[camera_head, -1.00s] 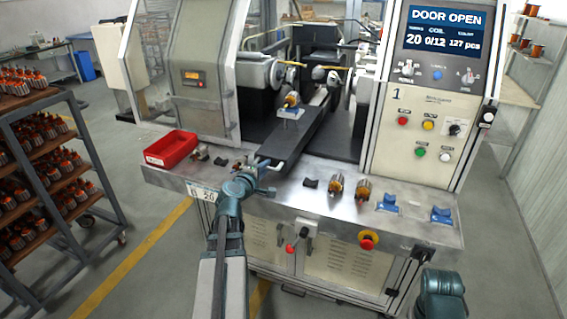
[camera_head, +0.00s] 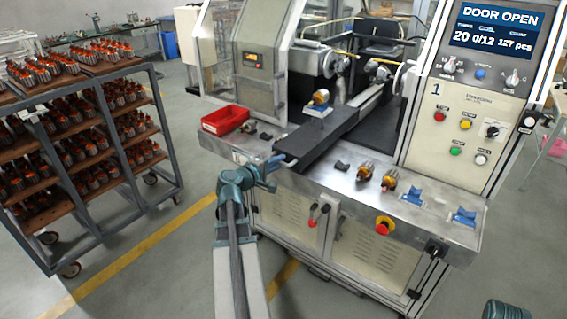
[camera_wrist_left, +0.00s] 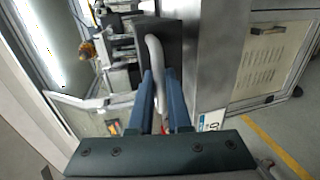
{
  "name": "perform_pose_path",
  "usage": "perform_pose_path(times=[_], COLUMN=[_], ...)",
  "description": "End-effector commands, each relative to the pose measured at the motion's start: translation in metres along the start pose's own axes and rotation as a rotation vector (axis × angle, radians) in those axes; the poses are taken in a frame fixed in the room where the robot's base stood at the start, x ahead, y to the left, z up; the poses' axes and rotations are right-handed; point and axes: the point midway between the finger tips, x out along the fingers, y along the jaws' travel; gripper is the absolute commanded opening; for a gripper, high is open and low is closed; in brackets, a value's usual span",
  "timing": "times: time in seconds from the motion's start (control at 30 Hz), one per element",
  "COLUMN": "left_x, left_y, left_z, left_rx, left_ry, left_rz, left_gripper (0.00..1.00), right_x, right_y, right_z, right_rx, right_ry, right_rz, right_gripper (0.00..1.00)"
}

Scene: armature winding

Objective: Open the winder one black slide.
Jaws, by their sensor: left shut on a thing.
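The black slide (camera_head: 318,142) of winder one reaches out of the machine's opening over the front edge of the metal deck. Its grey rail (camera_head: 372,98) shows bare behind it. A blue holder with a copper-wound armature (camera_head: 320,97) stands on the slide. My left gripper (camera_head: 268,168) is shut on the handle at the slide's front end. In the left wrist view, the pale bent handle (camera_wrist_left: 153,60) lies between the two blue fingers, with the slide's dark end behind it. Only a teal piece of my right arm shows at the bottom right; its gripper is out of view.
A red bin (camera_head: 225,120) sits left of the slide. Armatures (camera_head: 389,179) and blue holders (camera_head: 463,217) stand on the deck to the right. An orange-loaded rack (camera_head: 80,140) stands at the left. The panel screen (camera_head: 493,32) reads DOOR OPEN.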

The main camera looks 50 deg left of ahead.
Motion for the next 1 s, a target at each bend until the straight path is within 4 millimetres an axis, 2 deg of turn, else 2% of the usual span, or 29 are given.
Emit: perform_pose_path(times=[0.2, 0.23, 0.4, 0.67, 0.77, 1.0], left_x=[0.000, 0.000, 0.000, 0.000, -0.006, -0.050], left_y=[0.000, 0.000, 0.000, 0.000, 0.000, 0.002], left_z=[0.001, 0.001, 0.001, 0.001, 0.001, 0.002], left_rx=[0.000, 0.000, 0.000, -0.001, -0.001, -0.003], left_ry=[-0.002, -0.002, -0.002, -0.001, 0.000, 0.003], left_rz=[-0.001, -0.001, -0.001, 0.000, -0.001, 0.000], left_gripper=[0.00, 0.18, 0.46, 0.46, 0.46, 0.46], right_x=[0.000, 0.000, 0.000, 0.000, -0.002, -0.012], right_y=[0.000, 0.000, 0.000, 0.000, 0.000, 0.001], right_z=[0.000, 0.000, 0.000, 0.000, 0.000, 0.001], right_rx=[0.000, 0.000, 0.000, 0.000, 0.000, 0.000], right_ry=[0.000, 0.000, 0.000, 0.000, 0.000, 0.000], right_rz=[0.000, 0.000, 0.000, 0.000, 0.000, 0.000], right_gripper=[0.00, 0.00, 0.00, 0.00, 0.00, 0.00])
